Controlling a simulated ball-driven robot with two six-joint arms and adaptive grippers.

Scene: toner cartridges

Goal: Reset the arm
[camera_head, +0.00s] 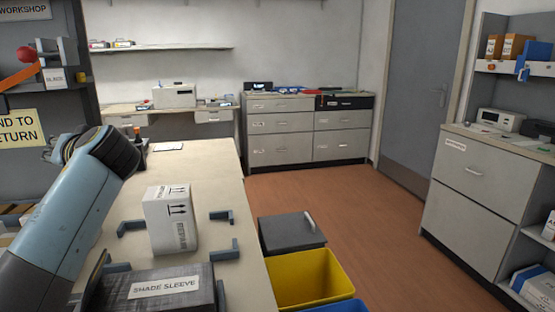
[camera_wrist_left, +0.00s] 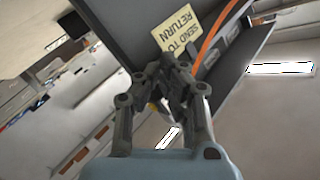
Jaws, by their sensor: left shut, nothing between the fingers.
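My left arm (camera_head: 75,200) comes in from the left in the head view, raised over the left side of the bench. Its fingers cannot be made out clearly there. In the left wrist view my left gripper (camera_wrist_left: 172,72) has its fingers together with nothing between them. It points toward the grey shelf unit with the yellow "send to return" sign (camera_wrist_left: 176,30), which also shows in the head view (camera_head: 20,129). My right gripper is in neither view.
A white carton (camera_head: 171,222) stands on the bench (camera_head: 215,165) among dark corner brackets. A dark "shade sleeve" box (camera_head: 150,288) is at the near edge. A yellow bin (camera_head: 308,280) and a grey-lidded bin (camera_head: 290,232) stand right of the bench. The brown floor (camera_head: 340,205) beyond is clear.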

